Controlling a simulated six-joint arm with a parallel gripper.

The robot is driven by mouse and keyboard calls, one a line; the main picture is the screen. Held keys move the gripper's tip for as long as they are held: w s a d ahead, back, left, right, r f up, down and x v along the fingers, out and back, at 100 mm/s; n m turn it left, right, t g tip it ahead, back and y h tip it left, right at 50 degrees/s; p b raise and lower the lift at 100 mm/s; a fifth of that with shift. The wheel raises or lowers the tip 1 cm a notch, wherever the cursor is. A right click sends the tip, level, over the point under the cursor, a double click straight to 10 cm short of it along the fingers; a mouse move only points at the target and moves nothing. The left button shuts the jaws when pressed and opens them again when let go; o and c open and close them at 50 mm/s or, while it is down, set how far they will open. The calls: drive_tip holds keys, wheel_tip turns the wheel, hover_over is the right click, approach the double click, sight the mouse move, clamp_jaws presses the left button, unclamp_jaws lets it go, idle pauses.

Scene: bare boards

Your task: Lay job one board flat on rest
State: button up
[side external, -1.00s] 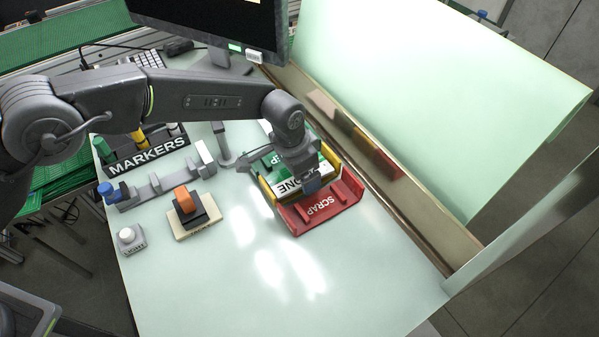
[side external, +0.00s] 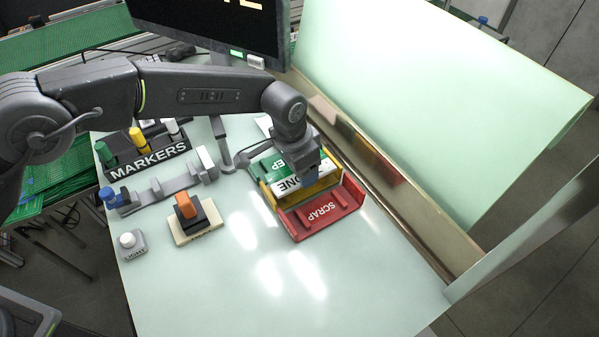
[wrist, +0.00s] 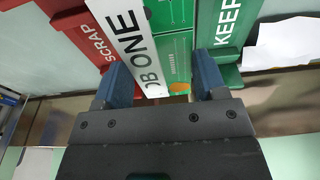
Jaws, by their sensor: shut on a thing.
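The job one board, green with a white JOB ONE strip, shows in the wrist view (wrist: 172,50) between my fingers. My gripper (wrist: 164,88) is shut on it. In the side view my gripper (side external: 310,180) is over the trays, and the board's white strip (side external: 287,187) shows beneath it at the yellow tray (side external: 328,182). Part of the board is hidden by my wrist. I cannot tell whether it touches the tray. A grey rail fixture (side external: 160,192) with upright ends stands to the left; I cannot tell whether it is the rest.
The red SCRAP tray (side external: 340,213) is in front of the yellow tray, and the green KEEP tray (side external: 262,158) is behind. A MARKERS holder (side external: 147,157), an orange-topped stamp-like block (side external: 187,207) and a white button (side external: 128,240) stand left. The front table is clear.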

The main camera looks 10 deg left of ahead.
wheel_tip(320, 180, up, 16)
drive_tip(key=f, duration=0.1)
drive_tip(key=s+a+g+y, duration=0.2)
drive_tip(key=s+a, duration=0.1)
drive_tip(key=a, duration=1)
drive_tip(key=s+a+g+y, duration=0.1)
drive_tip(key=s+a, duration=0.1)
drive_tip(key=a, duration=1.1)
drive_tip(key=shift+w+d+x, duration=0.1)
drive_tip(key=shift+x, duration=0.65)
drive_tip(key=shift+w+d+x, duration=0.15)
drive_tip(key=shift+x, duration=0.65)
drive_tip(key=shift+w+d+x, duration=0.1)
drive_tip(key=shift+x, duration=0.65)
drive_tip(key=shift+w+d+f+x, duration=0.1)
drive_tip(key=shift+w+d+x, duration=0.1)
drive_tip(key=shift+x, duration=1.15)
drive_tip(key=shift+w+d+f+x, duration=0.1)
drive_tip(key=shift+w+d+x, duration=0.15)
drive_tip(key=shift+x, duration=1.15)
drive_tip(key=shift+w+d+x, duration=0.2)
drive_tip(key=shift+x, duration=1.15)
drive_tip(key=o, duration=1)
